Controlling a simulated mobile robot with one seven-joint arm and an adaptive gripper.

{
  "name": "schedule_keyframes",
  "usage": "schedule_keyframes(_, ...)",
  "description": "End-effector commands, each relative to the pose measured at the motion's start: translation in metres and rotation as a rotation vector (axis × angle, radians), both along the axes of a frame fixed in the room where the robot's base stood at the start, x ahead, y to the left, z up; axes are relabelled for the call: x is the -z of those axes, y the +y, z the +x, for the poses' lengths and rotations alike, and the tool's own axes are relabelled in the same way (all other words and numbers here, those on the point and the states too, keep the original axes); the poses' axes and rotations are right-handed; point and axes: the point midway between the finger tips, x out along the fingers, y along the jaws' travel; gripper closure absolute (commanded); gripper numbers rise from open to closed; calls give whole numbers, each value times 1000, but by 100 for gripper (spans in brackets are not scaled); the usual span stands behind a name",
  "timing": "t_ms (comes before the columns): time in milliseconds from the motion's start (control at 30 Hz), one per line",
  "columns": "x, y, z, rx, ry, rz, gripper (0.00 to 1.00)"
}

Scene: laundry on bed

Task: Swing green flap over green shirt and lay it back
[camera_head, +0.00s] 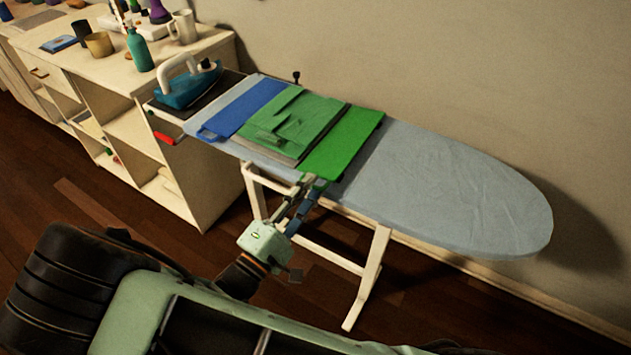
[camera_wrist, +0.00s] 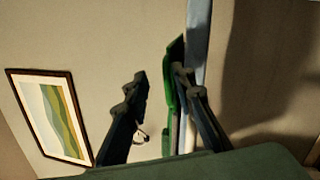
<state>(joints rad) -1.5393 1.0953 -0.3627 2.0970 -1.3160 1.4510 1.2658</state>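The bright green flap (camera_head: 345,143) lies flat, the right panel of a folding board on the ironing board. The green shirt (camera_head: 302,122) lies folded on the board's middle, left of this flap. My gripper (camera_head: 312,182) is at the flap's near edge. In the wrist view my gripper (camera_wrist: 162,78) has its fingers apart, and the green flap (camera_wrist: 170,85) shows edge-on close to the right finger, on its inner side. I cannot tell whether they touch.
A blue flap (camera_head: 246,107) lies left of the shirt. An iron (camera_head: 190,88) stands at the ironing board's left end. The pale ironing board (camera_head: 450,190) is bare to the right. A cream shelf (camera_head: 120,80) with bottles and mugs stands at the left.

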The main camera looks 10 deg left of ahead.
Motion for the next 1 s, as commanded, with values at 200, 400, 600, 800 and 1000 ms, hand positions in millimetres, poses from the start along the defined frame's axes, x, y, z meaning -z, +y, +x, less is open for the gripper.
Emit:
schedule_keyframes(200, 7, 16, -31, -2, -1, 0, 76)
schedule_keyframes(400, 9, 22, -45, 1, -3, 0, 76)
schedule_keyframes(600, 9, 23, -47, 2, -3, 0, 76)
schedule_keyframes(800, 9, 23, -47, 2, -3, 0, 76)
schedule_keyframes(1000, 9, 22, -47, 7, -2, 3, 76)
